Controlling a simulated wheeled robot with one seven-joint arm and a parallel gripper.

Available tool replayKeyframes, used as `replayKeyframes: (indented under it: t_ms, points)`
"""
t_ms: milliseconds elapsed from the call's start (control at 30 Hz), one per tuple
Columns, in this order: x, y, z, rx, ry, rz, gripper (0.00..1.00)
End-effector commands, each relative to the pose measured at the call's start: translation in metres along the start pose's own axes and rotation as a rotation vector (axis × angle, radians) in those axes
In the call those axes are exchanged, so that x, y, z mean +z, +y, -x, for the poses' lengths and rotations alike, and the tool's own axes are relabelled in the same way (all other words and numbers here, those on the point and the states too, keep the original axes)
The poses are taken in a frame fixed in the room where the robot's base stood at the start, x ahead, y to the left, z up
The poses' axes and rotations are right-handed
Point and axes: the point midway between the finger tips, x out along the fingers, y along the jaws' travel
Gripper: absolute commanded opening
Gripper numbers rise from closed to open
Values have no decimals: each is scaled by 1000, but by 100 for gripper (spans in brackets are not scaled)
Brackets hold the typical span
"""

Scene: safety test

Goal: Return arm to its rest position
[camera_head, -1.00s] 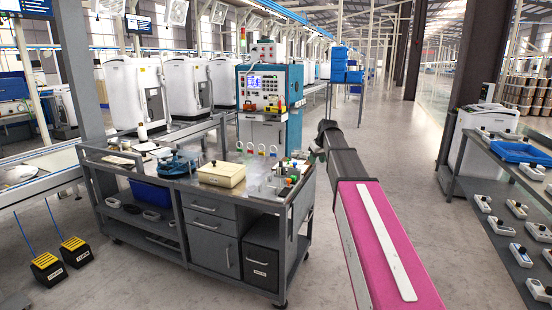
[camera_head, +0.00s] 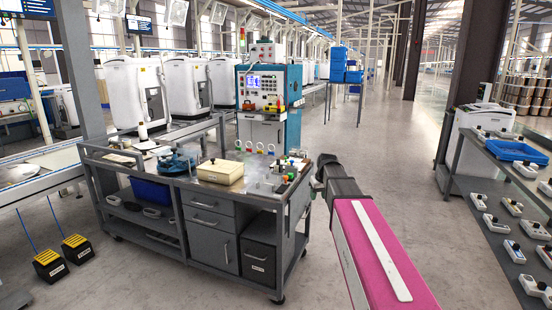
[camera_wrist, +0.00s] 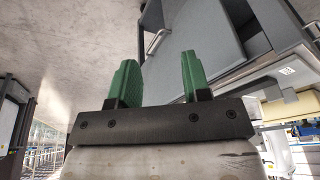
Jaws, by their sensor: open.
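My arm, with its pink link, reaches from the bottom right of the head view towards the right end of the grey workbench cart (camera_head: 209,217). My gripper shows in the wrist view (camera_wrist: 158,78), with two green fingers apart and nothing between them. Beyond the fingers are bare floor and the grey side of the cart (camera_wrist: 205,40). In the head view the fingers are hidden or too small to make out near the dark wrist.
The cart top holds a cream box (camera_head: 220,172), a blue round fixture (camera_head: 174,160) and small items. A test panel (camera_head: 266,88) stands behind. At right is a shelf with a blue tray (camera_head: 515,150) and several devices. The aisle floor (camera_head: 375,150) is clear.

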Motion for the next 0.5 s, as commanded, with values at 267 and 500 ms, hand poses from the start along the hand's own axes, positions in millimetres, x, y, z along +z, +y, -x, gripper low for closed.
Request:
replayKeyframes:
  t_ms: [267, 500]
  points:
    - [136, -28, -62, 22, -115, -114, 44]
    - [239, -49, -93, 50, -205, -203, 44]
